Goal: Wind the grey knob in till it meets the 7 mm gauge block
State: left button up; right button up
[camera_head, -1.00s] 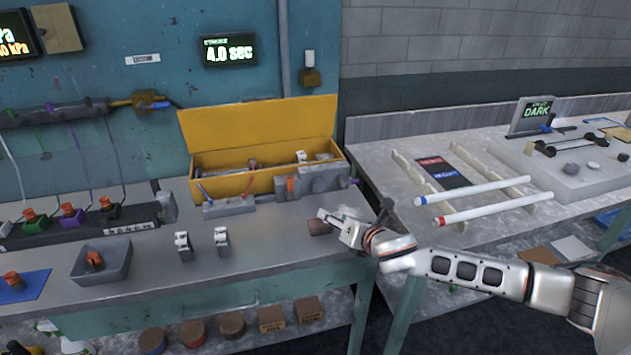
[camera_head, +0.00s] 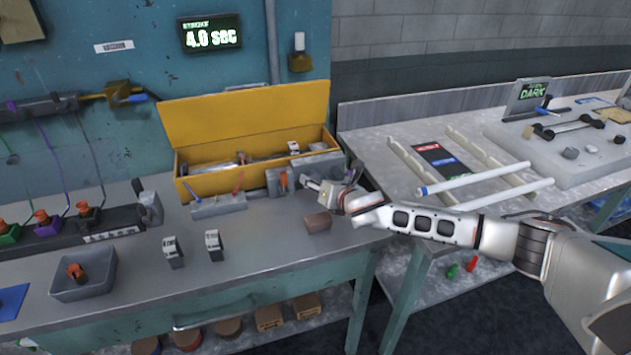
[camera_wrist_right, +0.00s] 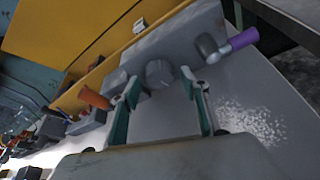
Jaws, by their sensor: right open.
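The round grey knob (camera_wrist_right: 160,73) shows in the right wrist view, on the face of a grey fixture (camera_wrist_right: 190,30). My right gripper (camera_wrist_right: 163,88) is open, with its two green-lined fingers on either side of the knob's near end; I cannot tell whether they touch it. In the head view my right gripper (camera_head: 314,186) is in front of the fixture (camera_head: 275,182), by the yellow box, and the knob cannot be made out there. I cannot make out which piece is the 7 mm gauge block. My left gripper is out of view.
An orange handle (camera_wrist_right: 95,97) and a purple-handled lever (camera_wrist_right: 240,41) flank the knob. A brown block (camera_head: 318,222) lies on the bench in front of my gripper. Two small white-topped pieces (camera_head: 172,252) (camera_head: 213,246) stand to the left. The yellow box (camera_head: 250,112) is open behind.

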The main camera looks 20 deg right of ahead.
jog(key=shift+w+a+f, duration=0.1)
jog(key=shift+w+f, duration=0.1)
jog(key=shift+w, duration=0.4)
jog(key=shift+c, duration=0.7)
jog(key=c, duration=1)
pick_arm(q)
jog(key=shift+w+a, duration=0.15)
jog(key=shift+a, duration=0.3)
pick_arm(e)
jog(key=shift+o, duration=0.2)
